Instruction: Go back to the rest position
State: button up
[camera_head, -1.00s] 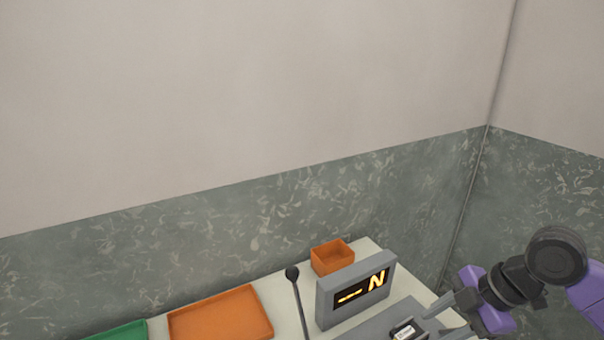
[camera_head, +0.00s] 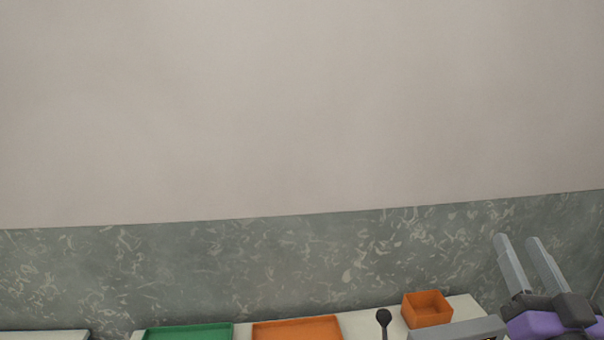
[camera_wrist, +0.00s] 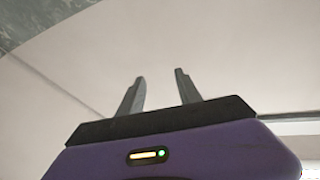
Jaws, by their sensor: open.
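My gripper (camera_head: 516,240) is at the lower right of the head view, raised above the right end of the table, with its two grey fingers pointing up. The fingers are apart with nothing between them. In the wrist view my gripper (camera_wrist: 160,75) also shows empty, with only plain wall behind the fingertips. No held object is in view.
The white table (camera_head: 365,324) runs along the bottom edge. On it are a green tray (camera_head: 188,333), an orange tray (camera_head: 297,329), a dark round-topped stalk (camera_head: 383,317), a small orange box (camera_head: 427,309) and a grey display unit (camera_head: 459,331), partly cut off. The space above is clear.

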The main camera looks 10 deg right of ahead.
jog(key=s+a+f+n+g+y, duration=0.1)
jog(key=s+a+f+g, duration=0.1)
jog(key=s+a+f, duration=0.3)
jog(key=s+a+f+n+g+y, duration=0.1)
jog(key=s+a+f+g+y, duration=0.1)
jog(key=s+a+f, duration=0.4)
jog(key=s+a+f+n+g+y, duration=0.2)
jog(key=s+a+f, duration=0.4)
jog(key=s+f, duration=0.8)
jog(key=s, duration=0.8)
jog(key=shift+s+a+g, duration=0.15)
jog(key=shift+s+g, duration=0.2)
jog(key=shift+g, duration=0.05)
